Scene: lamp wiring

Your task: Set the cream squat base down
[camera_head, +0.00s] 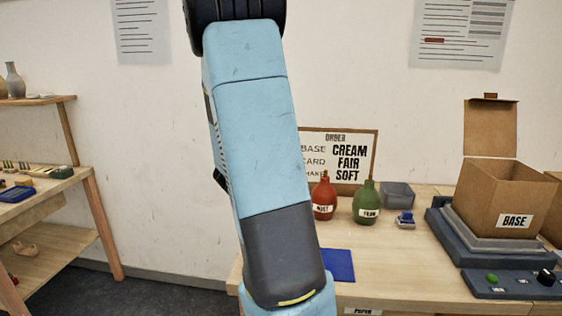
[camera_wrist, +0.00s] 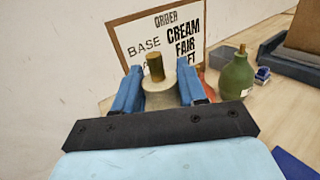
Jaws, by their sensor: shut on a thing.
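The cream squat base (camera_wrist: 160,93) is between the two blue fingers of my gripper (camera_wrist: 158,90) in the wrist view. It has a pale round body with a brass-coloured stub on top. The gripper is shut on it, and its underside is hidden. In the head view my blue arm covers the gripper and the base. The wooden table (camera_head: 421,262) lies below and to the right. I cannot tell how high the base is above it.
An order board (camera_head: 350,160) stands at the back, with a red bottle (camera_head: 323,197) and a green bottle (camera_head: 366,204) before it. A grey bin (camera_head: 397,195), a blue pad (camera_head: 338,264) and an open box marked BASE (camera_head: 504,195) on a dark stand are to the right.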

